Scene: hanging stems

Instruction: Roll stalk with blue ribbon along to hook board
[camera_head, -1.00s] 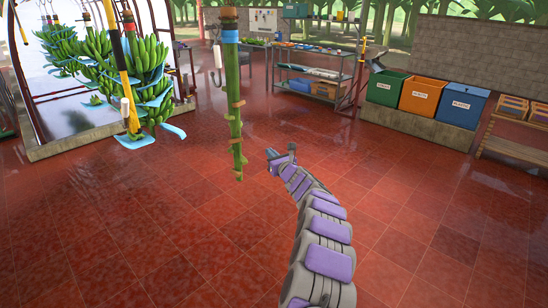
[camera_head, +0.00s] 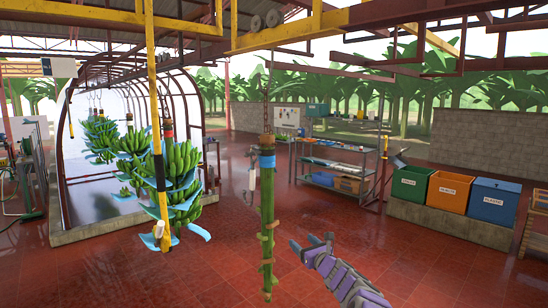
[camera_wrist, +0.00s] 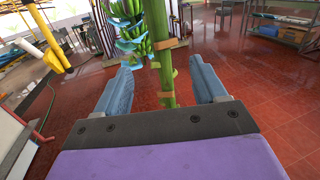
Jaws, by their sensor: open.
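The bare green stalk (camera_head: 267,215) with a blue ribbon (camera_head: 267,161) near its top hangs upright on a chain from rollers (camera_head: 264,20) on the yellow overhead rail. My gripper (camera_head: 312,242) is to the right of its lower part, apart from it and empty. In the wrist view the stalk (camera_wrist: 165,55) shows between my two open fingers (camera_wrist: 164,66), seemingly beyond the tips; its ribbon is out of that view. A pale board (camera_head: 287,117) with small items on it stands at the back and may be the hook board.
Banana bunches (camera_head: 180,180) hang at left, with a yellow-and-black pole (camera_head: 158,130) in front. A metal shelf (camera_head: 335,165) stands behind the stalk. Green, orange and blue bins (camera_head: 447,192) stand at right. The red tiled floor around the stalk is clear.

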